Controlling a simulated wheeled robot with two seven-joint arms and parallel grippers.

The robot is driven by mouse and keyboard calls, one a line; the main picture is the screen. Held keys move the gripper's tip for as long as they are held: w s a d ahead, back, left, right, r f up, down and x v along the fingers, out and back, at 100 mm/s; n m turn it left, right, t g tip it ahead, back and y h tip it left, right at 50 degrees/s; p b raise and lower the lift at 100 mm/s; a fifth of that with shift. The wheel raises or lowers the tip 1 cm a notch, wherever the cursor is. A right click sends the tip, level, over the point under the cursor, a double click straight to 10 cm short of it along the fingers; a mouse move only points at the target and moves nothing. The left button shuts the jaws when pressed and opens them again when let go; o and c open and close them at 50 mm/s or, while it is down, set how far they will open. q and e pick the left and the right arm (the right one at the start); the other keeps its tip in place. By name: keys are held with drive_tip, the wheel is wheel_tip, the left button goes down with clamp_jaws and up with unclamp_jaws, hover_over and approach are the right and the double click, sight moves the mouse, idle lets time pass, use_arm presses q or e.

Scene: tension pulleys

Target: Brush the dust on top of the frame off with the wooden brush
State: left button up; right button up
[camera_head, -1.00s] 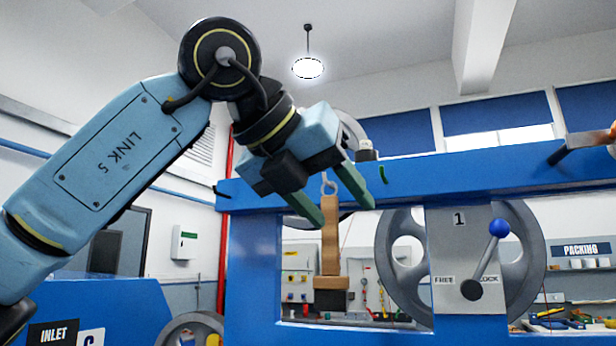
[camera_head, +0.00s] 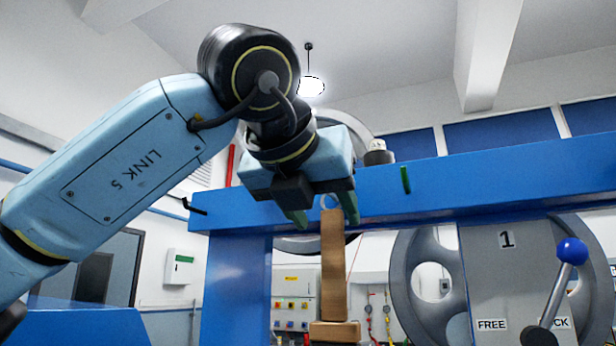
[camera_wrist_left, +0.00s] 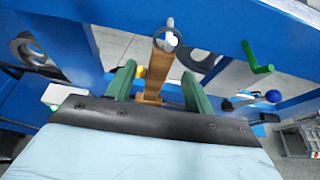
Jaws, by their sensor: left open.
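The wooden brush (camera_head: 334,262) hangs upright from the front of the blue frame (camera_head: 440,192), its handle up with a ring at the top. Its bristles are below the head view's lower edge. My left gripper (camera_head: 322,218) is open at the upper end of the handle. In the left wrist view its green fingers (camera_wrist_left: 158,85) stand on either side of the brush handle (camera_wrist_left: 156,75), with gaps showing. I cannot make out dust on top of the frame. My right gripper is not in view.
A green hook (camera_head: 406,180) sticks out of the frame's front, right of the brush. A black hook (camera_head: 195,207) is at the frame's left end. A blue-knobbed lever (camera_head: 571,251) and a large grey wheel (camera_head: 420,275) are at the right.

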sight(331, 222)
use_arm(q)
drive_tip(key=p+x, duration=0.1)
drive_tip(key=x, duration=0.4)
drive_tip(key=shift+w+d, duration=0.1)
drive_tip(key=shift+w, duration=0.15)
drive_tip(key=shift+w+d+f, duration=0.1)
drive_tip(key=shift+w+f, duration=0.05)
drive_tip(key=shift+w, duration=0.1)
drive_tip(key=shift+w+f, duration=0.1)
drive_tip(key=shift+w, duration=0.05)
drive_tip(key=c, duration=1.1)
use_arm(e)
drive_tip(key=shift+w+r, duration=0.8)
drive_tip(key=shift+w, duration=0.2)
use_arm(q)
drive_tip(key=shift+r, duration=0.2)
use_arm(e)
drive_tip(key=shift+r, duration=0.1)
use_arm(q)
drive_tip(key=shift+r+p, duration=0.25)
drive_tip(key=shift+p, duration=0.05)
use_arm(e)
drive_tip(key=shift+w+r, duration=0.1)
use_arm(q)
drive_tip(key=shift+s, duration=0.25)
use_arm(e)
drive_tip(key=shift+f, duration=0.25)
